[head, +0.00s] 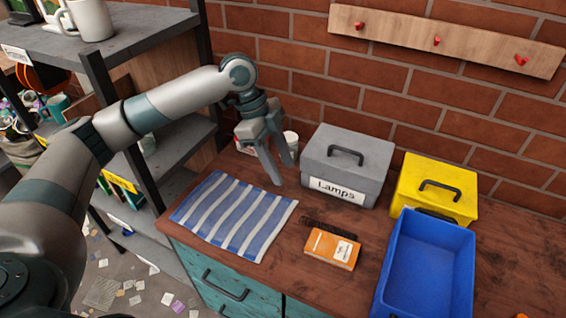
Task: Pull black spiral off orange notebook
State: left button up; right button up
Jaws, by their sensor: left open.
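The orange notebook (330,250) lies flat on the wooden counter, right of the striped cloth and left of the blue bin. The black spiral (329,228) lies along the notebook's far edge; I cannot tell whether it is joined to it or only touching. My left gripper (286,175) is open and empty. It points down over the back of the counter, beyond the cloth and left of the grey box, well apart from the notebook. My right gripper is not in view.
A grey box labelled Lamps (347,160), a yellow box (436,185) and an open blue bin (427,265) stand behind and right of the notebook. A blue-striped cloth (235,213) lies left. A white cup (291,143) is behind my left gripper. Shelves (130,50) stand at left.

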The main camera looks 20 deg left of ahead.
aim_at(305, 218)
pick_arm(q)
jog(key=shift+f, duration=0.15)
jog(key=p+x, duration=0.3)
jog(key=x, duration=1.2)
jog(key=shift+d+f, duration=0.55)
jog(key=shift+f, duration=0.45)
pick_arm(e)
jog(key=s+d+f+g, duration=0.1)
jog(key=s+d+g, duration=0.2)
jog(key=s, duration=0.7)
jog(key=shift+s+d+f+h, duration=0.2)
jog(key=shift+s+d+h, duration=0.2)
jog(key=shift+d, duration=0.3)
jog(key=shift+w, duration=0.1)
